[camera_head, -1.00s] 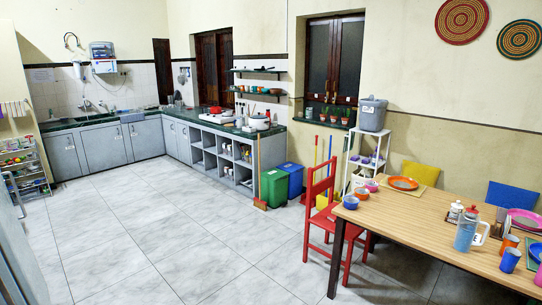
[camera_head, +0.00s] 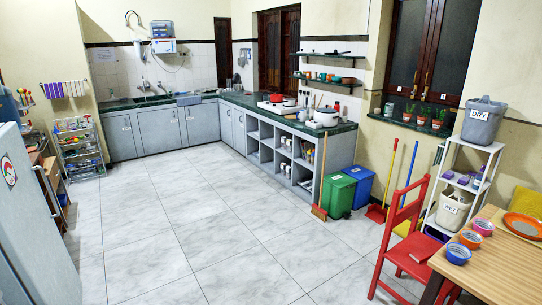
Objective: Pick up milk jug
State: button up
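I cannot make out a milk jug in the head view now. The wooden dining table (camera_head: 490,270) shows only its left end at the lower right. On that part stand small blue and orange bowls (camera_head: 458,252) and an orange plate (camera_head: 522,225). White cookware (camera_head: 326,118) stands on the green counter (camera_head: 345,128), too small to tell in detail. My gripper is not in view.
A red chair (camera_head: 405,235) stands at the table's left side. Green (camera_head: 338,196) and blue (camera_head: 360,186) bins and a broom (camera_head: 320,195) stand at the counter's end. The tiled floor (camera_head: 190,220) is open in the middle.

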aim_at(303, 117)
jog(key=i+l, duration=0.1)
jog(key=i, duration=5.95)
jog(key=i+u, duration=0.2)
jog(key=i, duration=0.4)
jog(key=i+l+u, duration=0.2)
jog(key=i, duration=0.4)
